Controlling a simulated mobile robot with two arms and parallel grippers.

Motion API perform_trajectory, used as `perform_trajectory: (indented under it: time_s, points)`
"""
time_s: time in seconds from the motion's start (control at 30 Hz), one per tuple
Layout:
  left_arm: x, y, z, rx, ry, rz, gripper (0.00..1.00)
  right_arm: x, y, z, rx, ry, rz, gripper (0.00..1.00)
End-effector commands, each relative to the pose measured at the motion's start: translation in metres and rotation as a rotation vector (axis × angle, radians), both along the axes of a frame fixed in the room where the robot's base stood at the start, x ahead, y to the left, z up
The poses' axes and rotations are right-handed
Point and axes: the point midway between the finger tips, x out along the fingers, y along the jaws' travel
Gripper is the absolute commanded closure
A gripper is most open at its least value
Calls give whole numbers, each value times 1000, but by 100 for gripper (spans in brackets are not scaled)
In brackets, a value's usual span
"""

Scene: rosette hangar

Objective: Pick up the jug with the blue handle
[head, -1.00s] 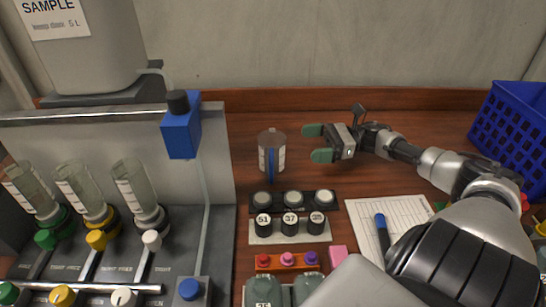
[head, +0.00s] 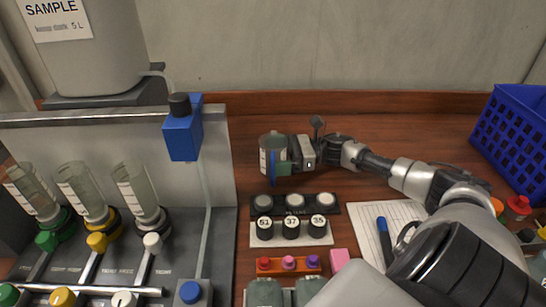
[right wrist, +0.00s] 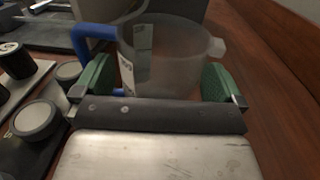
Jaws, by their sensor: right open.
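The jug (head: 268,153) is a translucent grey cup with a white label and a blue handle. It stands upright on the wooden bench, left of my right gripper (head: 282,162) in the head view. In the right wrist view the jug (right wrist: 178,62) stands between the two green fingertips of my open right gripper (right wrist: 158,85), with its blue handle (right wrist: 88,42) at the left beside the left finger. Whether the fingers touch the jug I cannot tell. My left gripper is not in view.
A grey filter stand with a blue block (head: 182,130) is at the left. In front of the jug are a dark strip of grey-topped discs (head: 294,202) and a rack of numbered black vials (head: 291,230). A notepad (head: 370,222) with a blue marker and a blue basket (head: 512,135) are at the right.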

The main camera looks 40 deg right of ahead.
Motion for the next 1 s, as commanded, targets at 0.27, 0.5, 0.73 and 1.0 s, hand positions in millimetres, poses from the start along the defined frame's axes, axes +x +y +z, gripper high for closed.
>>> perform_trajectory:
  time_s: [0.27, 0.5, 0.73, 1.0]
  points:
    - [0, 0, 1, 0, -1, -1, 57, 2, 3, 0, 0, 0, 0, 0]
    - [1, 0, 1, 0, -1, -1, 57, 2, 3, 0, 0, 0, 0, 37]
    - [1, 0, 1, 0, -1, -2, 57, 2, 3, 0, 0, 0, 0, 49]
    - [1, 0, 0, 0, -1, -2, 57, 2, 3, 9, -2, -2, 1, 49]
